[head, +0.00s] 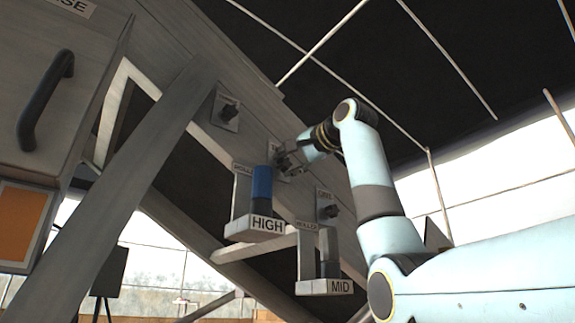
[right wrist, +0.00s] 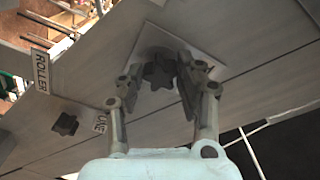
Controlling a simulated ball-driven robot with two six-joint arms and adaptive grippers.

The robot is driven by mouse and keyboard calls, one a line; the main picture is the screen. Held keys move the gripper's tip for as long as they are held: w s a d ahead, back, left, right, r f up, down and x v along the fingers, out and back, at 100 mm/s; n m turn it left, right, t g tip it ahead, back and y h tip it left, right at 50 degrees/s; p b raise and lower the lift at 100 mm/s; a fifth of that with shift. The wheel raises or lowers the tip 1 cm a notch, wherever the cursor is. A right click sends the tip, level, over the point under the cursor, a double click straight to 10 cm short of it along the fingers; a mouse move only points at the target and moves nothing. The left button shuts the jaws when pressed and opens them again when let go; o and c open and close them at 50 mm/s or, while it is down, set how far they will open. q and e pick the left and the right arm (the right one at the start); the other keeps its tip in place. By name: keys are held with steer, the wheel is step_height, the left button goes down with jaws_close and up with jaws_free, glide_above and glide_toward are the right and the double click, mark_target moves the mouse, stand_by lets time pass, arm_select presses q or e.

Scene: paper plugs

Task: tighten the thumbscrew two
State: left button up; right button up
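Three dark star-shaped thumbscrews sit on pale plates along the slanted grey beam in the head view. My right gripper (head: 284,160) is at the middle one. In the right wrist view that thumbscrew (right wrist: 158,75) lies between the two fingers of my right gripper (right wrist: 160,80). The fingers are apart on either side of it, and I see no clear grip on it. Another thumbscrew (right wrist: 65,124), beside a label that seems to read ONE, is at the left; in the head view the lower thumbscrew (head: 331,211) is below my gripper. The upper thumbscrew (head: 229,112) is uncovered. My left gripper is out of view.
A blue-topped cylinder (head: 262,182) stands on the HIGH bracket (head: 255,229), close below my gripper. The MID bracket (head: 325,287) is lower right. A ROLLER label (right wrist: 41,70) projects at the left. A grey box with a dark handle (head: 45,100) is far left.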

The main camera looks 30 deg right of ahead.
jaws_close()
steer(key=shift+a+m+b, duration=0.1)
steer(key=shift+m+b, duration=0.3)
steer(key=shift+m, duration=0.6)
steer(key=shift+r+m, duration=0.15)
steer(key=shift+m, duration=0.65)
steer(key=shift+o, duration=2.3)
jaws_free()
